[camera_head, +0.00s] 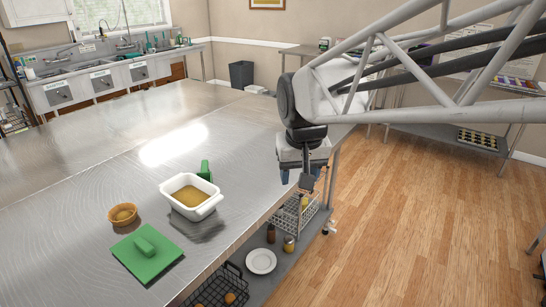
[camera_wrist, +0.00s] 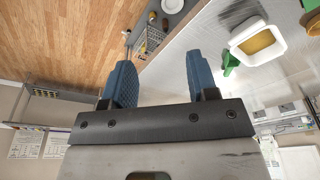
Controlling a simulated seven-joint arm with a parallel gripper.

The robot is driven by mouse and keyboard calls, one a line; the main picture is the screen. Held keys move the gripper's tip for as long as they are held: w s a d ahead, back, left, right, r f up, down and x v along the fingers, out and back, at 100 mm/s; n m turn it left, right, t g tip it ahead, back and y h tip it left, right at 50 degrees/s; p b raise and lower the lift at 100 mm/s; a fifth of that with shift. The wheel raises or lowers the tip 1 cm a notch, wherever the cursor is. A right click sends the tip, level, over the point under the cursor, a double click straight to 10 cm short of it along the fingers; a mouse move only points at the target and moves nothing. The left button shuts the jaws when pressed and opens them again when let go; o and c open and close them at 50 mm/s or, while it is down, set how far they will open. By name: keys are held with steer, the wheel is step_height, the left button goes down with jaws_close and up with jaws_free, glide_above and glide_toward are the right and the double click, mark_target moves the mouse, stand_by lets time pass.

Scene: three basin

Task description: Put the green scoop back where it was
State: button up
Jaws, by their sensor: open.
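A green item (camera_head: 205,171), likely the scoop, shows at the far edge of a white dish (camera_head: 192,208) holding yellowish-brown contents. In the wrist view the green item (camera_wrist: 231,62) appears beside the white dish (camera_wrist: 240,36); I cannot tell whether they touch.
A small brown bowl (camera_head: 122,214) sits left of the dish. The steel table (camera_head: 75,210) is clear at its far left. Below its right edge, a shelf holds a wire basket (camera_head: 297,212), bottles, a white plate (camera_head: 261,261) and a black basket (camera_head: 218,290).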

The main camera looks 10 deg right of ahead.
steer(key=s+d+f, duration=0.1)
steer(key=s+f, duration=0.1)
steer(key=s, duration=0.6)
steer(key=s+d+f, duration=0.2)
steer(key=s+f, duration=0.1)
steer(key=s, duration=0.5)
steer(key=shift+d, duration=0.3)
